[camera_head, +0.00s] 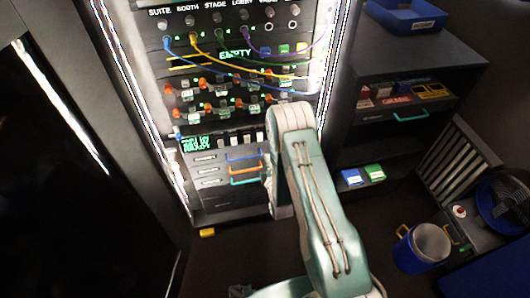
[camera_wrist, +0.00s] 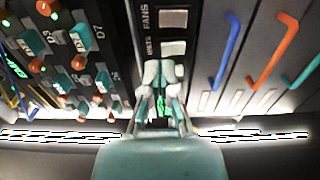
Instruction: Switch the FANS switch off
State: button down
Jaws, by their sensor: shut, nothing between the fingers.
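The FANS switch (camera_wrist: 174,19) is a pale square rocker beside the FANS label at the top of the wrist view. A second pale rocker (camera_wrist: 173,47) lies just below it in that view, its label partly hidden. My gripper (camera_wrist: 163,70) has its fingers together and empty, with the tips near the second rocker and short of the FANS switch. I cannot tell whether the tips touch the panel. In the head view, a row of small pale switches (camera_head: 235,141) sits beside a green text display, and my arm hides my gripper there. The FANS switch's position is too small to read.
Blue (camera_wrist: 230,50) and orange (camera_wrist: 275,50) drawer handles stand out near my gripper. Modules with orange knobs (camera_wrist: 80,62) lie on its other side. Cables (camera_head: 260,72) hang across the upper rack. A shelf unit (camera_head: 420,55) stands right of the rack.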

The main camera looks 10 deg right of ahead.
jog(key=shift+s+r, duration=0.2)
jog(key=shift+s, duration=1.4)
jog(key=shift+w, duration=0.1)
jog(key=w+r+m+g, duration=0.2)
jog(key=w+r, duration=0.1)
jog(key=r, duration=0.4)
jog(key=w+r+m+g, duration=0.1)
jog(key=w+r+m, duration=0.15)
jog(key=r, duration=0.45)
jog(key=s+r+m+g, duration=0.3)
jog(key=s+r+m, duration=0.25)
jog(key=r, duration=0.65)
jog(key=s+r+m+g, duration=0.2)
jog(key=s+r, duration=0.1)
jog(key=s, duration=0.6)
jog(key=s+r+m+g, duration=0.2)
jog(key=s+r+m, duration=0.1)
jog(key=s, duration=0.7)
jog(key=s+r+m+g, duration=0.2)
jog(key=s+r, duration=0.3)
jog(key=s, duration=0.5)
jog(key=shift+a+m, duration=0.15)
jog(key=shift+m, duration=0.35)
